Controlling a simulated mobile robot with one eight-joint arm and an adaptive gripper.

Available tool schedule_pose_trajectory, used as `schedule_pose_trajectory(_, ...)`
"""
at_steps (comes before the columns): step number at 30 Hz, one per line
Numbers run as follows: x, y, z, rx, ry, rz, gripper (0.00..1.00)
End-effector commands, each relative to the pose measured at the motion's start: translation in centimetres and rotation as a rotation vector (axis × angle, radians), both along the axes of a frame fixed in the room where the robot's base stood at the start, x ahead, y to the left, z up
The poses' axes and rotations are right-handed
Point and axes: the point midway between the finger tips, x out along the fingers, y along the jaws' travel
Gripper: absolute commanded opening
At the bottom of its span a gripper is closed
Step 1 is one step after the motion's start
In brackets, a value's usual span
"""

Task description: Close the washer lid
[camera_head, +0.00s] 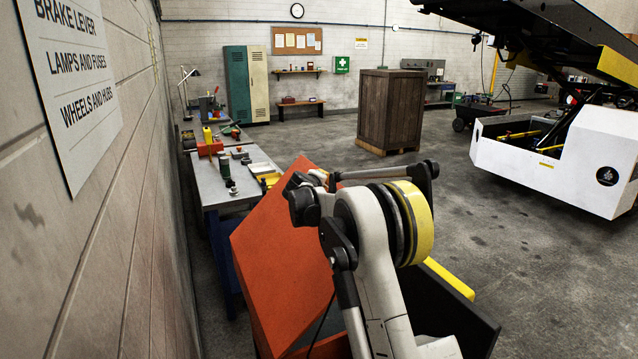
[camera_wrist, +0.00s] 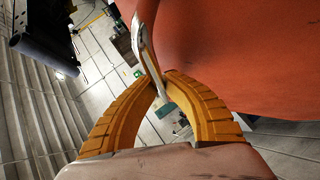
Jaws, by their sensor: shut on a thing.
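The washer lid (camera_head: 275,260) is a large orange-red panel. It stands raised and tilted in the lower middle of the head view. It also fills the upper right of the wrist view (camera_wrist: 245,55). The dark washer body (camera_head: 462,322) shows below and to the right, partly hidden by my arm. My gripper (camera_wrist: 163,90) has its two ribbed orange fingers shut on a thin pale metal handle (camera_wrist: 146,45) beside the lid. The handle's joint with the lid is not clear. In the head view my arm hides the fingers.
A workbench (camera_head: 205,185) with tools and bottles stands along the left wall. A brown wooden crate (camera_head: 391,110) stands behind, and the white belt loader (camera_head: 560,160) is at the right. The floor between is mostly clear.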

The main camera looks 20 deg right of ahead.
Motion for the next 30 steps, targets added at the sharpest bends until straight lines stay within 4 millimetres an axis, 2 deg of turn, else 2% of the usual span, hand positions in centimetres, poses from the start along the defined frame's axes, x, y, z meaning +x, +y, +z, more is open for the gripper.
schedule_pose_trajectory(7,0.0,-0.1,0.1,-0.003,0.000,0.001,0.00)
schedule_pose_trajectory(9,0.0,-0.1,0.1,-0.003,0.000,0.000,0.28)
schedule_pose_trajectory(10,0.0,-0.1,0.1,-0.002,-0.001,0.000,0.34)
schedule_pose_trajectory(22,-0.5,0.6,0.4,-0.002,0.000,0.001,0.34)
schedule_pose_trajectory(30,-4.5,4.0,2.2,-0.001,0.000,0.002,0.34)
